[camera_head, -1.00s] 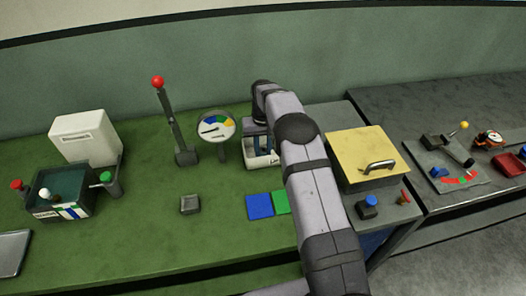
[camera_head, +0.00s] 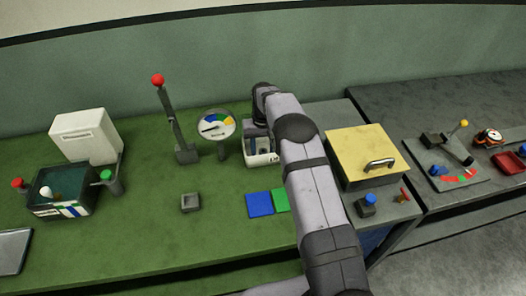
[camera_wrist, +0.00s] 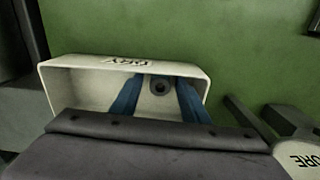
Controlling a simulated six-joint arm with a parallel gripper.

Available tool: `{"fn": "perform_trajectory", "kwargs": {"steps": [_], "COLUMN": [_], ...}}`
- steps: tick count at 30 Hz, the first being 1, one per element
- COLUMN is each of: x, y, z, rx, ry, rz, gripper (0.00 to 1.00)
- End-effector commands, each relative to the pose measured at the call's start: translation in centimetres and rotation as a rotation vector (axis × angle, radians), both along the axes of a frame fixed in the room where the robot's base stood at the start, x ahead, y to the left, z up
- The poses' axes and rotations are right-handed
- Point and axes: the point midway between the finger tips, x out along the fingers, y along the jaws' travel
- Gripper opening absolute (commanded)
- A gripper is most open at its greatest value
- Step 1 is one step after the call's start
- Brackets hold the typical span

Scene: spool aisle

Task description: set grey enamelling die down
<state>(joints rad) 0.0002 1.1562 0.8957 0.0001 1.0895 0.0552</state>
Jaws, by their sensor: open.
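The grey enamelling die (camera_wrist: 159,86) shows in the wrist view as a small round grey piece with a dark centre, inside a white bin (camera_wrist: 85,88) marked "DRY". My gripper (camera_wrist: 158,100) is open, with one blue finger on each side of the die. I see a gap at both sides of the die; its lower part is hidden by the dark gripper body. In the head view the white bin (camera_head: 262,161) stands on the green bench below my gripper (camera_head: 258,138). The die is hidden there.
A dial gauge (camera_head: 217,124) and a red-knobbed lever (camera_head: 172,120) stand left of the bin. Blue (camera_head: 260,204) and green (camera_head: 281,199) pads and a small grey dish (camera_head: 190,202) lie in front. A yellow-lidded box (camera_head: 366,153) stands right. Green bench around the dish is clear.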

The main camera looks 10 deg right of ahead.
Motion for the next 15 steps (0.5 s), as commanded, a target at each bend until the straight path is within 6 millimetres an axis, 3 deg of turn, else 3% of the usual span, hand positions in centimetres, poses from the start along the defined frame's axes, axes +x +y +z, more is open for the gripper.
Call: {"fn": "perform_trajectory", "kwargs": {"steps": [8,15], "x": [0.1,0.1], "y": [0.0,0.0], "z": [2.6,7.0], "rx": [0.0,0.0], "ry": [-0.004,-0.006], "rz": [0.0,0.0], "gripper": [0.41,0.41]}}
